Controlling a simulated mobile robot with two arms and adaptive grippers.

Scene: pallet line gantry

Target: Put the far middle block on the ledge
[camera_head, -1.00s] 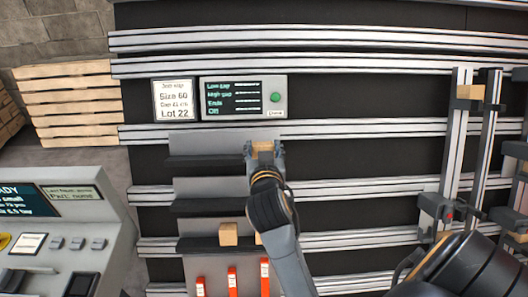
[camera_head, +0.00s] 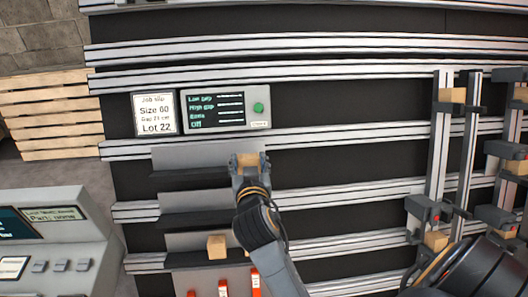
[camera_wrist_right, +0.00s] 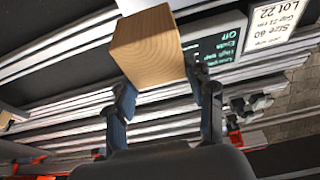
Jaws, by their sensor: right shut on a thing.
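My right gripper (camera_head: 248,164) is shut on a light wooden block (camera_head: 248,158) in the head view. The block fills the space between the fingertips in the right wrist view (camera_wrist_right: 148,48). It overlaps the right end of the upper grey ledge (camera_head: 185,173); I cannot tell whether it touches it. A middle ledge (camera_head: 180,220) and a lower ledge (camera_head: 185,259) lie below. Another wooden block (camera_head: 216,246) sits on the lower ledge. My right forearm hides part of the ledges' right side. My left gripper is not in view.
A panel with a green button (camera_head: 228,109) and a job slip (camera_head: 155,114) are above the ledges. Upright rails with clamps and several wooden blocks (camera_head: 452,96) stand at the right. A console (camera_head: 55,240) is at lower left. Red labelled strips (camera_head: 223,289) are below.

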